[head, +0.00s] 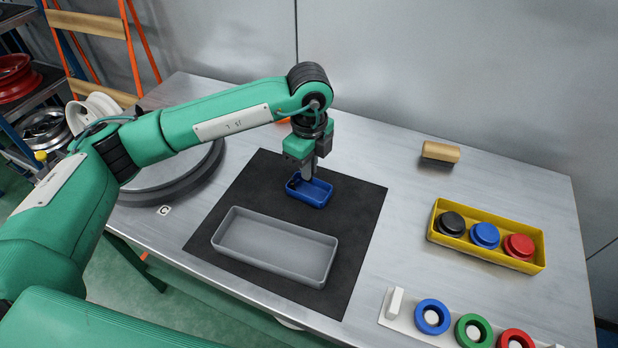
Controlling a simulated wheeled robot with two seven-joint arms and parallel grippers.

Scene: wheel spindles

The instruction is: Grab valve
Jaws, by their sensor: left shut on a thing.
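My left gripper (307,178) points straight down into a small blue tray (318,194) on the black mat. Its fingers are shut, with the tips inside the tray's rim. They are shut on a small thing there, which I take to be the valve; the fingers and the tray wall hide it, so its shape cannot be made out. The blue tray rests on the mat's upper part. My right gripper is not in view.
A larger empty grey tray (335,262) lies in front on the black mat (366,215). A yellow box (487,258) with black, blue and red round parts stands at right. Blue, green and red rings line the front right. A wooden block (441,152) lies behind; a round turntable (165,185) is left.

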